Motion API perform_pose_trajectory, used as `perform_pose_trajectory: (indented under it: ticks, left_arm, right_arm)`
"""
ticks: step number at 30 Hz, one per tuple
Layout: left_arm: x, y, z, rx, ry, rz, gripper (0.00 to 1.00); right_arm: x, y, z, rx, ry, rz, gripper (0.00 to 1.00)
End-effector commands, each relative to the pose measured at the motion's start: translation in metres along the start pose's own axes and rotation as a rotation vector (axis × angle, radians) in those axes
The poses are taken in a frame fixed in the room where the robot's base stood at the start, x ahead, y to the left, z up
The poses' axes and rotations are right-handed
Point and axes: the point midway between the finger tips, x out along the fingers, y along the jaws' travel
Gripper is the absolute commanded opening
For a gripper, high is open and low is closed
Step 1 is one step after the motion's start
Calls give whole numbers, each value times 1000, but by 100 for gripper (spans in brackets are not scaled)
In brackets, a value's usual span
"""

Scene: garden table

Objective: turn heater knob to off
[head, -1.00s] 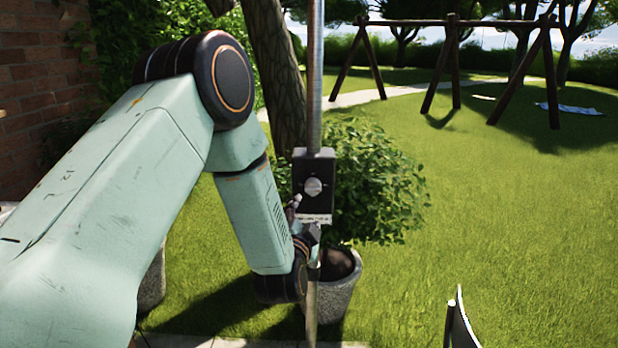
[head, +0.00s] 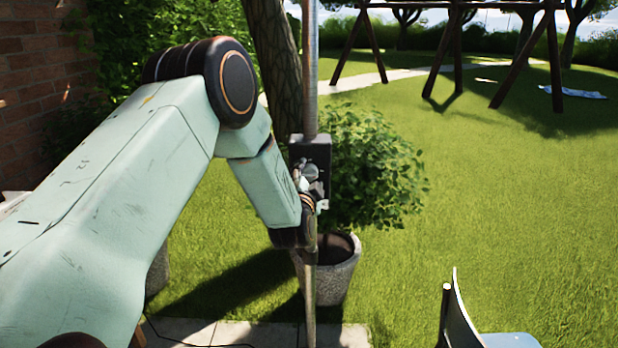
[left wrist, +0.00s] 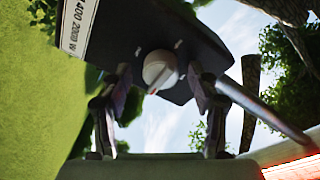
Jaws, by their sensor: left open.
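The heater's black control box (head: 312,152) is mounted on a metal pole (head: 312,70). Its round pale knob (head: 312,172) is partly covered by my gripper in the head view. In the left wrist view the knob (left wrist: 160,69) shows clearly on the dark box face (left wrist: 130,30), with a pointer line and a white label at the upper left. My left gripper (head: 312,188) is open, its two fingers (left wrist: 161,90) on either side of the knob, with gaps visible between fingers and knob. Whether they touch the box is unclear. My right gripper is not in view.
A potted bush (head: 365,175) stands just behind the pole. A chair (head: 465,315) is at the lower right, and a brick wall (head: 45,90) at the left. A glowing red bar (left wrist: 295,167) shows in the wrist view's lower right corner. Open lawn lies to the right.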

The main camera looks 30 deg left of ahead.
Motion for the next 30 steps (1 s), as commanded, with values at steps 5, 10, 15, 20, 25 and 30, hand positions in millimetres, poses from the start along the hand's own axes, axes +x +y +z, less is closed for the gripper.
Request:
perform_pose_trajectory:
  ticks: [5, 10, 15, 20, 25, 30]
  left_arm:
    - [0, 0, 0, -1, -1, 0, 61]
    - [0, 0, 0, -1, -1, 0, 46]
    - [0, 0, 0, -1, -1, 0, 32]
    - [0, 0, 0, -1, -1, 0, 18]
    - [0, 0, 1, -2, -3, -1, 6]
    - [0, 0, 2, -16, -4, -3, 6]
  right_arm:
    - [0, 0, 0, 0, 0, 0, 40]
    - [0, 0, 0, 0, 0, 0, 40]
    - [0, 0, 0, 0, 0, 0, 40]
    - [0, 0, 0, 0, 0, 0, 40]
    - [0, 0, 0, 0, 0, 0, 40]
    - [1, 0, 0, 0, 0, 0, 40]
